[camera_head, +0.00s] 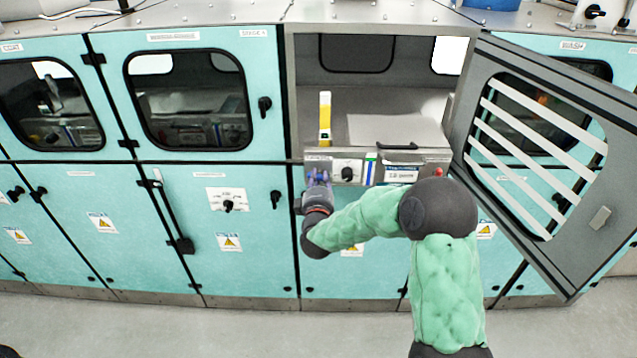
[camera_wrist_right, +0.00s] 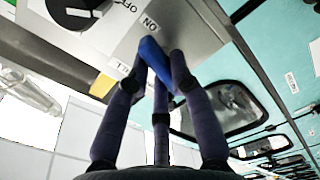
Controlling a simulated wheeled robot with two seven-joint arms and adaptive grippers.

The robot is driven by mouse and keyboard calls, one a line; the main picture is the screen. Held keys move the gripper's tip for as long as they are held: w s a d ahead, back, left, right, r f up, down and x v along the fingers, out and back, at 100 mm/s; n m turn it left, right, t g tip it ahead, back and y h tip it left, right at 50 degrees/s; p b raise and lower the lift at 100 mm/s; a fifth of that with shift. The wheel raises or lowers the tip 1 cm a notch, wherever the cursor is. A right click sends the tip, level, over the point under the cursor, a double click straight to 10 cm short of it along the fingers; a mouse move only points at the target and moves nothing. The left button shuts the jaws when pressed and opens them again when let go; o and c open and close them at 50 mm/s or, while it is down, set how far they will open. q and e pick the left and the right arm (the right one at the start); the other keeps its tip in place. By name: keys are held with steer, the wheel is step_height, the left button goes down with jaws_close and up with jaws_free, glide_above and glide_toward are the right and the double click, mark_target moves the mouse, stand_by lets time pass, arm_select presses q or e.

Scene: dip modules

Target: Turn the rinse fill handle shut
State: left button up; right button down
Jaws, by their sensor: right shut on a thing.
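The rinse fill handle is a blue lever (camera_wrist_right: 152,52) on a grey control panel in the right wrist view. A label reading ON sits beside it, and another label below it is partly hidden. My right gripper (camera_head: 318,184) is at the left end of the panel under the open cabinet in the head view. In the right wrist view its dark fingers close around the blue lever from both sides. The fingers hide part of the lever, and I cannot tell its exact setting. My left gripper is not in view.
A black rotary knob (camera_head: 347,173) sits just right of the gripper on the panel. A yellow upright piece (camera_head: 325,118) stands above it. A grey barred door (camera_head: 540,150) hangs open on the right. Teal cabinets (camera_head: 230,260) line the wall; the floor (camera_head: 200,325) in front is clear.

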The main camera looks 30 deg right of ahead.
steer(key=m+b, duration=0.2)
steer(key=m, duration=0.1)
steer(key=shift+d+f+m, duration=0.1)
steer(key=shift+m, duration=0.3)
steer(key=m+b, duration=0.2)
steer(key=m, duration=0.1)
steer(key=shift+f+m, duration=0.1)
steer(key=shift+m, duration=0.2)
steer(key=m+b, duration=0.2)
steer(key=m, duration=0.1)
steer(key=shift+s+f+m, duration=0.1)
steer(key=shift+m, duration=0.2)
steer(key=shift+m+b, duration=1.35)
steer(key=shift+m, duration=0.45)
steer(key=c, duration=1.1)
jaws_free()
